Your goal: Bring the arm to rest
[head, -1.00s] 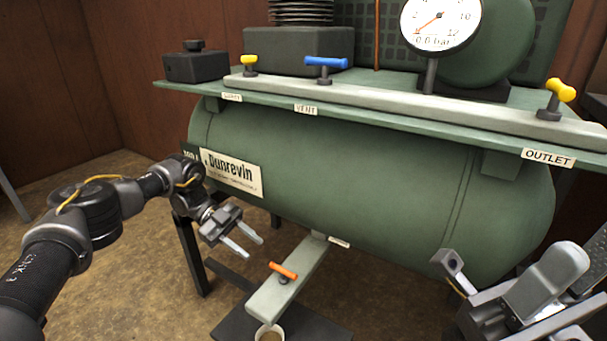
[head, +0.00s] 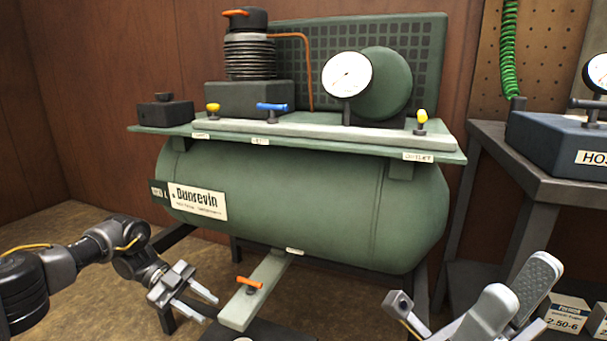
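My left arm comes in from the left of the head view. Its gripper (head: 201,301) has two pale fingers spread apart with nothing between them. It is in front of the green compressor tank (head: 300,205), left of the orange drain handle (head: 250,283), and apart from it.
Yellow handles (head: 421,116), a blue vent handle (head: 272,107) and a round gauge (head: 347,74) stand on the compressor's top. A grey bench (head: 535,185) with a blue hose box (head: 565,140) is at the right. Boxes (head: 567,313) sit below it.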

